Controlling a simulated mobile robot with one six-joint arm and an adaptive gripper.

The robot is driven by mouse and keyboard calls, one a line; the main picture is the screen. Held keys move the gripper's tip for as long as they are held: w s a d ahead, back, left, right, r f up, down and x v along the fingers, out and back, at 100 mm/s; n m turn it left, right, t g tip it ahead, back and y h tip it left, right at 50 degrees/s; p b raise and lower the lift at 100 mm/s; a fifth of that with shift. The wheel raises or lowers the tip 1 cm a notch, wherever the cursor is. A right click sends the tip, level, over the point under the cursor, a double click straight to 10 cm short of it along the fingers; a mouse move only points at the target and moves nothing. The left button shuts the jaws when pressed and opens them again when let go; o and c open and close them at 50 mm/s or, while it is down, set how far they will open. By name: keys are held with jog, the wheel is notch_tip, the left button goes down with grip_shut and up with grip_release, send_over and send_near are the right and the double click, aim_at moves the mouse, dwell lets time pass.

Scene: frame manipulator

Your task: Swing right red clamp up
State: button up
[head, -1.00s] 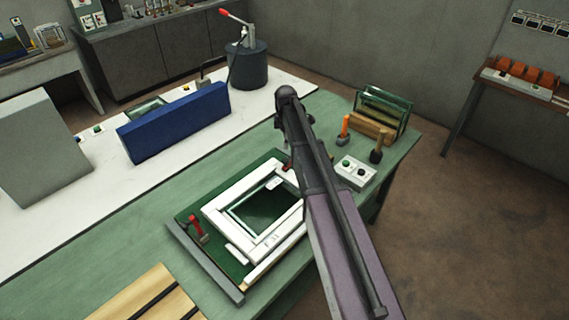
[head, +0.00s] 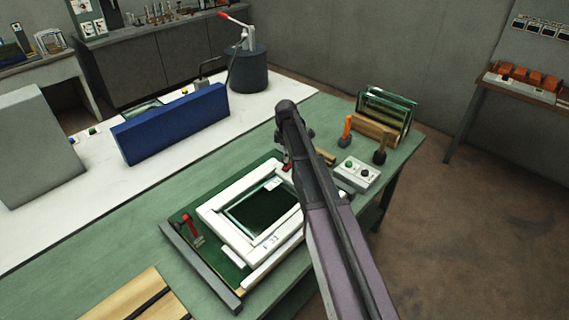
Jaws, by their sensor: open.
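A white frame (head: 228,238) with a dark glass pane (head: 262,208) lies on a green fixture board on the bench. The left red clamp (head: 189,226) stands at the fixture's left side with its red handle raised. The right red clamp (head: 287,167) shows only as a small red piece at the fixture's far right corner, beside my arm. The rest of it is hidden, so its position cannot be told. My dark arm reaches up across the fixture's right side. My gripper is hidden behind the arm, and I cannot see its fingers.
A grey button box (head: 357,174), orange and dark handled tools (head: 347,130) and a rack of glass panes (head: 388,108) stand right of my arm. A blue block (head: 172,123) stands on the white bench behind. Wooden slats (head: 135,298) lie at front left.

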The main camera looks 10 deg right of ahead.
jog(key=shift+f+b, duration=0.85)
jog(key=shift+f, duration=0.35)
